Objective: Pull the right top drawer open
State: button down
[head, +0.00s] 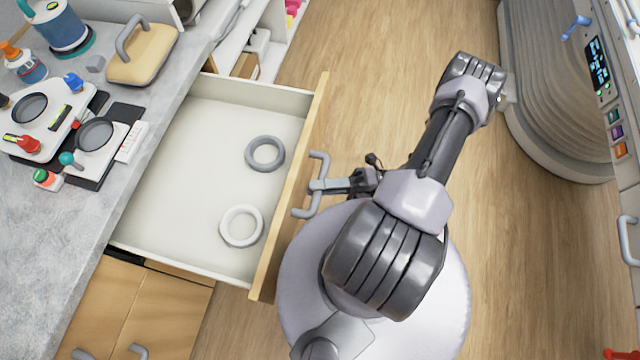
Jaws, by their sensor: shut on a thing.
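The drawer (190,160) stands pulled far out from under the grey counter in the head view. Its wooden front panel (290,190) faces right, toward my arm. A grey bar handle (317,165) is fixed on the outside of that front. My gripper (318,186) is shut on the middle of the handle, with its fingers pointing left. Inside the drawer lie a darker grey ring (265,153) and a white ring (241,226), apart from each other on the pale bottom.
The grey counter (40,240) at left carries bottles, a wooden block with a handle (143,52) and small devices. Closed wooden fronts (150,310) lie below the drawer. A large round ribbed machine (560,90) stands at right. Bare wooden floor (390,60) shows at top middle.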

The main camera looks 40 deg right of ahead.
jog(key=c, duration=1.3)
grip_release()
jog(key=v, duration=1.7)
jog(key=shift+d, duration=0.25)
jog(key=shift+s, duration=0.1)
